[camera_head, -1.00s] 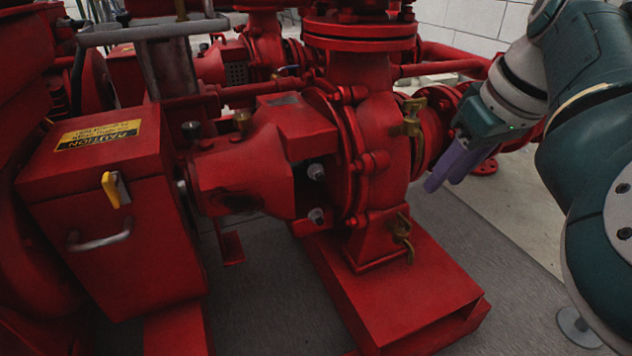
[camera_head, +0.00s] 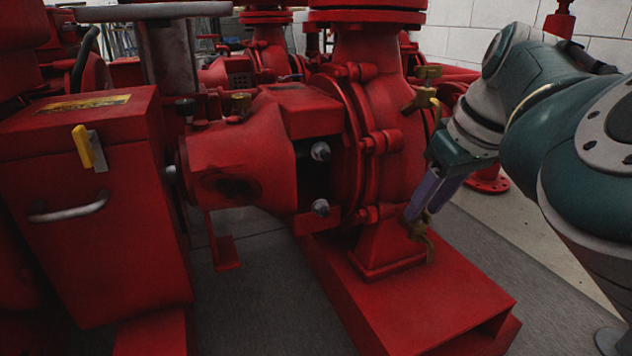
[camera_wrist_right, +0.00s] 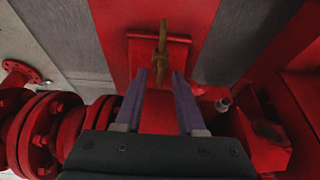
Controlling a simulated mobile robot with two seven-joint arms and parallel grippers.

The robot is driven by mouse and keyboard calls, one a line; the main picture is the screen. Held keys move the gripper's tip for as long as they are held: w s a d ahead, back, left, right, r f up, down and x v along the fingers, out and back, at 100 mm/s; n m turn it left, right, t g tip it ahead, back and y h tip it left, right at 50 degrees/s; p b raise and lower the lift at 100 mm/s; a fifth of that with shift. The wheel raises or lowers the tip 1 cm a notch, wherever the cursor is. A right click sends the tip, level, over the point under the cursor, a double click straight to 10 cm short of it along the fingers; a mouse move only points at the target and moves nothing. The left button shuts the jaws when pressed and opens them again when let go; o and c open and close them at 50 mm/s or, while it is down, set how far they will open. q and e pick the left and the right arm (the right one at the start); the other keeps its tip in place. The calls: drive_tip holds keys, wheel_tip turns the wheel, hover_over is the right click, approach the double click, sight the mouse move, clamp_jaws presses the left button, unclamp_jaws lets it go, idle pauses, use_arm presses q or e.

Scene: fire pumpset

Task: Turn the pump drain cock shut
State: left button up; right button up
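The brass drain cock (camera_head: 420,238) sits low on the red pump casing, just above the pump's foot on the red base. My right gripper (camera_head: 418,212) is just above it in the head view, its purple fingers pointing down and partly covering it. In the right wrist view the brass cock (camera_wrist_right: 162,45) stands beyond the fingertips, roughly centred between them. The right gripper's fingers (camera_wrist_right: 160,75) are apart with nothing between them. I cannot tell whether a fingertip touches the cock. My left gripper is not in view.
A second brass cock (camera_head: 422,98) is higher on the pump casing (camera_head: 395,150), near my right wrist. The red base (camera_head: 420,300) spreads below. A red box with a yellow-handled latch (camera_head: 84,148) stands at left. Grey floor (camera_head: 265,290) is clear between.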

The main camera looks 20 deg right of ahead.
clamp_jaws()
idle(0.3)
idle(0.4)
